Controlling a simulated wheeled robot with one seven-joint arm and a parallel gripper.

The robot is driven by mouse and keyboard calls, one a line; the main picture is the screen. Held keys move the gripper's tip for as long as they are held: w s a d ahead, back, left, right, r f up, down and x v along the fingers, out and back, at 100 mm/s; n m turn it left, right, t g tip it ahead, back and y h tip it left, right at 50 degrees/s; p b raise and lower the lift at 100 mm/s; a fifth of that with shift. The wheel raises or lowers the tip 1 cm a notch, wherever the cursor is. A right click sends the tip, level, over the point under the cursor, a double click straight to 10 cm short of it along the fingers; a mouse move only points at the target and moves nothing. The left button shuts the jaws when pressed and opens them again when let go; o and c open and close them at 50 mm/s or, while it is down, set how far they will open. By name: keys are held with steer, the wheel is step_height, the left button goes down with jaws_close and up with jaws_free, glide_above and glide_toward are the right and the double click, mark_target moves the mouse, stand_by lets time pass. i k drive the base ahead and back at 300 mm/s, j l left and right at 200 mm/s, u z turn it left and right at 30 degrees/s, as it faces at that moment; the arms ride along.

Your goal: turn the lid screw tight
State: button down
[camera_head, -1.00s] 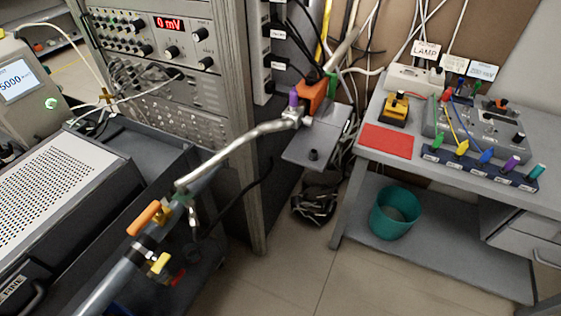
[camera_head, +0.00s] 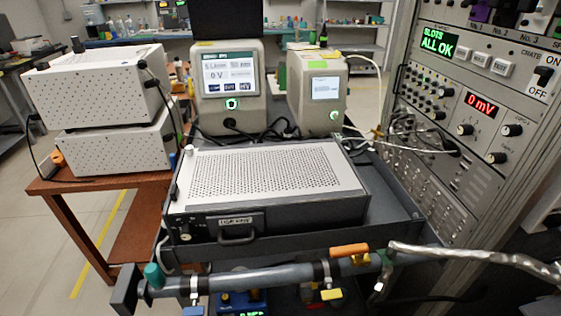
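My gripper is not in view. A low instrument box with a perforated silver lid (camera_head: 265,168) sits on the dark cart in the middle of the head view. A small pale knob (camera_head: 189,150) shows at the lid's back left corner. I cannot tell for sure whether it is the lid screw, or how tight it is. The box's dark front panel (camera_head: 283,219) carries a handle (camera_head: 236,238) and a label.
A grey pipe (camera_head: 260,276) with an orange-handled valve (camera_head: 349,250) runs across the front of the cart. Two display units (camera_head: 226,82) (camera_head: 318,93) stand behind the box. White boxes (camera_head: 97,85) are stacked on a brown table at left. An electronics rack (camera_head: 463,110) stands at right.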

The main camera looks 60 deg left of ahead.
mark_target(189, 150)
steer(key=u, duration=1.55)
